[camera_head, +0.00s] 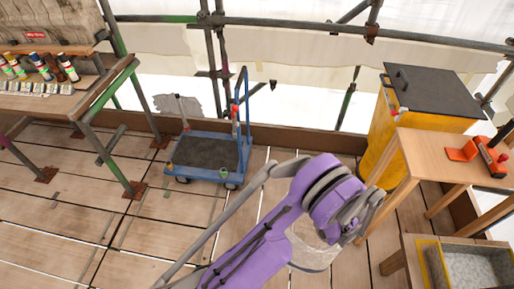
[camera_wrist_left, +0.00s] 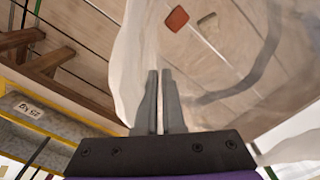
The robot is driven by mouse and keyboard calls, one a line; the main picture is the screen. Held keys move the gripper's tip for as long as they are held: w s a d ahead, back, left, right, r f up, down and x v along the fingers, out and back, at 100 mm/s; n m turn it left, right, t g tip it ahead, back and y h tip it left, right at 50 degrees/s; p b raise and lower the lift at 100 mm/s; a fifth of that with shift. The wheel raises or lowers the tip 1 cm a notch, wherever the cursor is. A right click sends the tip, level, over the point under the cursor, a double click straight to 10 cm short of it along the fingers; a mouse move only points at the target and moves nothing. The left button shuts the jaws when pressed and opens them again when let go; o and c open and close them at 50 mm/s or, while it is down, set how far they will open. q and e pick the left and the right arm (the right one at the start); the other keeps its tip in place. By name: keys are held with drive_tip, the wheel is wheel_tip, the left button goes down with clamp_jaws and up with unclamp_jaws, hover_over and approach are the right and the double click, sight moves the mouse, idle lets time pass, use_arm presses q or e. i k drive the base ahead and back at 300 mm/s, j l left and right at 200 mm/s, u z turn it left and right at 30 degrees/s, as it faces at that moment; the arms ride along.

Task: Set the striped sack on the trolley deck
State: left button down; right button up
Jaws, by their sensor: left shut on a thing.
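My left gripper (camera_wrist_left: 160,78) is shut on a pale, see-through sack (camera_wrist_left: 132,65), which spreads on both sides of the fingers in the wrist view. Floor planks show through it, and I see no clear stripes. In the head view the sack (camera_head: 314,255) hangs beside the end of my purple left arm, partly hidden by it; the fingertips are hidden there. The blue trolley (camera_head: 243,100) stands at the back centre. Its dark deck (camera_head: 204,153) is mostly bare. The sack is nearer me and to the right of the trolley. My right gripper is not in view.
A workbench (camera_head: 45,103) with several bottles is at the left. A yellow bin (camera_head: 382,130) with a dark lid and a wooden table (camera_head: 440,155) with a red tool stand at the right. A yellow-edged tray (camera_head: 428,265) is at the lower right. Floor left of the trolley is clear.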

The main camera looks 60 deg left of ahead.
sight(207, 153)
drive_tip(key=j+u, duration=0.15)
drive_tip(key=u, duration=0.6)
drive_tip(key=i+j+u, duration=0.45)
drive_tip(key=u, duration=0.3)
drive_tip(key=i+j+u, duration=0.15)
drive_tip(key=i, duration=0.35)
drive_tip(key=i+j+u, duration=0.15)
drive_tip(key=i, duration=0.3)
drive_tip(key=i+j, duration=0.1)
drive_tip(key=i, duration=0.25)
drive_tip(key=i+j, duration=0.1)
drive_tip(key=i, duration=0.25)
